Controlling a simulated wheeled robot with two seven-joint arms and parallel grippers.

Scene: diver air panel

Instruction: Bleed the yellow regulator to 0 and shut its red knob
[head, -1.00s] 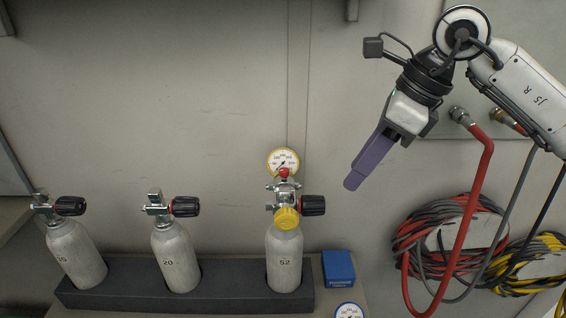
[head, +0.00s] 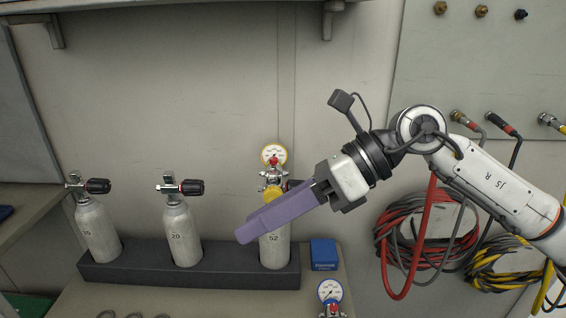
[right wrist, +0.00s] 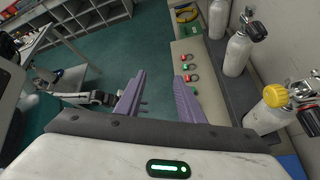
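The yellow regulator (head: 272,178) is on the cylinder marked 52 (head: 274,252). Its yellow-rimmed gauge (head: 274,155) faces me, but the needle is too small to read. A small red knob (head: 273,163) sits just below the gauge. A round yellow cap (right wrist: 276,95) shows in the right wrist view. My right gripper (head: 246,234) crosses in front of cylinder 52, hiding part of it and the black valve knob. In the right wrist view its purple fingers (right wrist: 160,88) are apart with nothing between them. A white arm, apparently my left (right wrist: 85,97), shows there; its fingers are unclear.
Two more cylinders (head: 98,233) (head: 183,236) stand in the dark rack (head: 140,274). A blue box (head: 324,254) and a blue-rimmed gauge (head: 330,291) are right of it. Red and yellow hose coils (head: 420,240) hang on the right wall. Small red and green shackles lie on the bench (right wrist: 185,120).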

